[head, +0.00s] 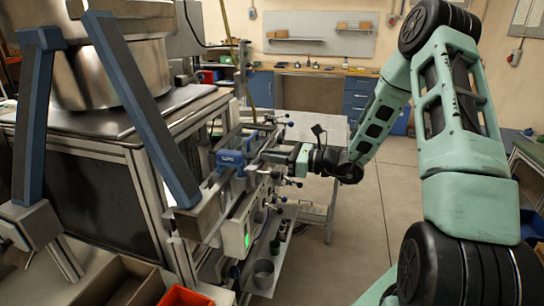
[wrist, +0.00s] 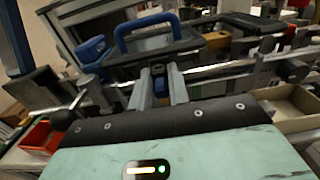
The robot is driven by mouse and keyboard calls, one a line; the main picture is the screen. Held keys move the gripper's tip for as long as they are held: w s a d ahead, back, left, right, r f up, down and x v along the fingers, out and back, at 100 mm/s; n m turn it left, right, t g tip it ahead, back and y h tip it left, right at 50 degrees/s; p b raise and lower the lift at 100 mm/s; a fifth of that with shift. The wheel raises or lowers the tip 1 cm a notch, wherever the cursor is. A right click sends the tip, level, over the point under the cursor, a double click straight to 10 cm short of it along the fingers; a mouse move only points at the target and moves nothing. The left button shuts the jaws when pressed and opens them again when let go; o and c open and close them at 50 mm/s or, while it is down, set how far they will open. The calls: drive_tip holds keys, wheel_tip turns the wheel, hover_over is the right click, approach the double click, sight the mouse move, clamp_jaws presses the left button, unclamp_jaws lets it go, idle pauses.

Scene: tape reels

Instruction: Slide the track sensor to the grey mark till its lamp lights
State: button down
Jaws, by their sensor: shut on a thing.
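My gripper (head: 266,157) reaches from the right to a metal rail (head: 208,212) on the tape machine. In the wrist view its two fingers (wrist: 160,82) are closed around a small dark and blue piece, which I take to be the track sensor (wrist: 158,71). Most of the sensor is hidden by the fingers. A blue block with white lettering (head: 230,158) sits on the rail just left of the gripper. I cannot make out the grey mark or the sensor's lamp. A green light (head: 247,240) glows on the panel below the rail.
Blue-grey posts (head: 140,105) and a large steel drum (head: 110,70) stand at the left. A blue handle (wrist: 147,22) rises behind the fingers. Small knobbed levers (head: 290,182) stick out near the gripper. Orange-red bins (head: 187,296) stand at the front. Open floor (head: 365,235) lies to the right.

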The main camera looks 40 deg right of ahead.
drive_tip(key=w+d, duration=0.1)
drive_tip(key=d, duration=0.1)
drive_tip(key=w+d, duration=0.4)
drive_tip(key=d, duration=0.1)
drive_tip(key=shift+w+d, duration=0.1)
drive_tip(key=shift+w, duration=0.1)
drive_tip(key=c, duration=1.4)
unclamp_jaws()
